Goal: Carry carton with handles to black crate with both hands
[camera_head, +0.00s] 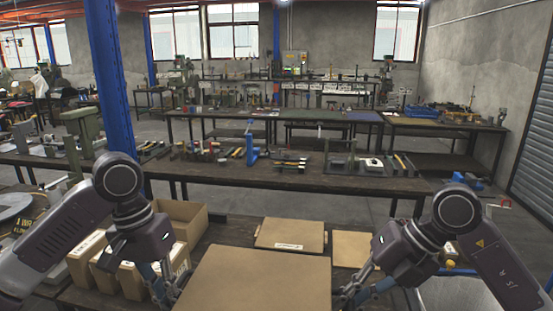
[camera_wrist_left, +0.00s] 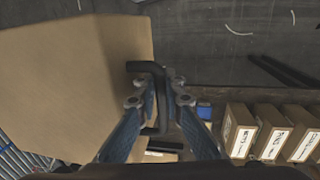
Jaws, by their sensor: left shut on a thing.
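A large closed brown carton (camera_head: 255,283) is between my two grippers at the bottom of the head view. In the left wrist view the carton (camera_wrist_left: 70,75) fills the left side, with a dark handle (camera_wrist_left: 148,67) on its side. My left gripper (camera_head: 168,291) is at the carton's left side; in the left wrist view its fingers (camera_wrist_left: 160,92) are shut on that handle. My right gripper (camera_head: 348,294) is at the carton's right side, its fingertips partly hidden; its grip is unclear. I cannot make out a black crate in either view.
Several small labelled cartons (camera_wrist_left: 272,132) stand near my left gripper. An open box (camera_head: 185,217) and a flat carton (camera_head: 290,235) lie behind the large carton. A long workbench (camera_head: 300,180) with tools crosses beyond. A blue pillar (camera_head: 108,75) rises at left.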

